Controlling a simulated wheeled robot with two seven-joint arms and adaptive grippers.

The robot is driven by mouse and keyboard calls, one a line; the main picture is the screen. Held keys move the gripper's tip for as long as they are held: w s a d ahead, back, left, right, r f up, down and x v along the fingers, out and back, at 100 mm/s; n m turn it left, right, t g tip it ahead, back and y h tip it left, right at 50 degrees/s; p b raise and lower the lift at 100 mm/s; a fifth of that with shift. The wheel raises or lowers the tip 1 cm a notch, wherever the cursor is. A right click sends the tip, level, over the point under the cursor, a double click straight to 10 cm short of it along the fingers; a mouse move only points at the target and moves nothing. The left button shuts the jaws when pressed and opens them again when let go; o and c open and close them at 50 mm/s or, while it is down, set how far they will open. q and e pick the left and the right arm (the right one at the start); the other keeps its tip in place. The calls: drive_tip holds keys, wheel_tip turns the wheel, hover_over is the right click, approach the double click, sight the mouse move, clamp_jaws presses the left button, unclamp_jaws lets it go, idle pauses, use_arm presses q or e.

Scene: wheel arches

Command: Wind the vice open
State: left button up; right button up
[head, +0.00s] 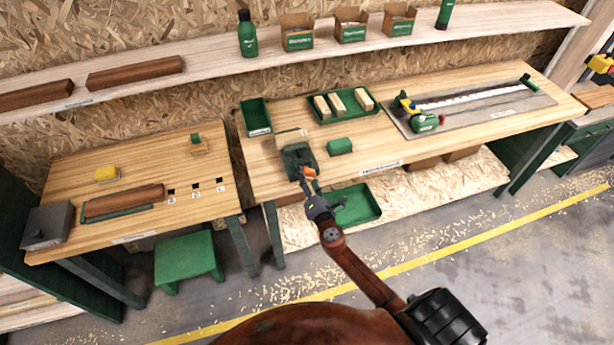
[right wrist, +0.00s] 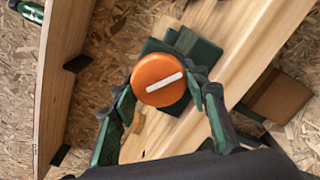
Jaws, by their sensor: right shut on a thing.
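The dark green vice (head: 297,157) sits at the front left of the long workbench. Its orange round handle (head: 310,173) faces the front edge. In the right wrist view the handle (right wrist: 158,80) shows face-on, with a white stripe that slants slightly up to the right. My right gripper (head: 312,181) is shut on the orange handle; its two fingers (right wrist: 164,104) lie on either side of it in the right wrist view. The vice body (right wrist: 190,45) is partly hidden behind the handle, so its jaw gap cannot be told. My left gripper is not in view.
A green block (head: 340,146) lies right of the vice, with a tray (head: 322,119) of wooden blocks behind. A green bin (head: 255,117) stands at the bench's left end. A green tray (head: 372,212) is below the bench edge. Free floor lies in front.

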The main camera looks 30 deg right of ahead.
drive_tip(key=shift+f+n, duration=0.15)
drive_tip(key=shift+n, duration=0.45)
drive_tip(key=o, duration=1.2)
drive_tip(key=v, duration=1.2)
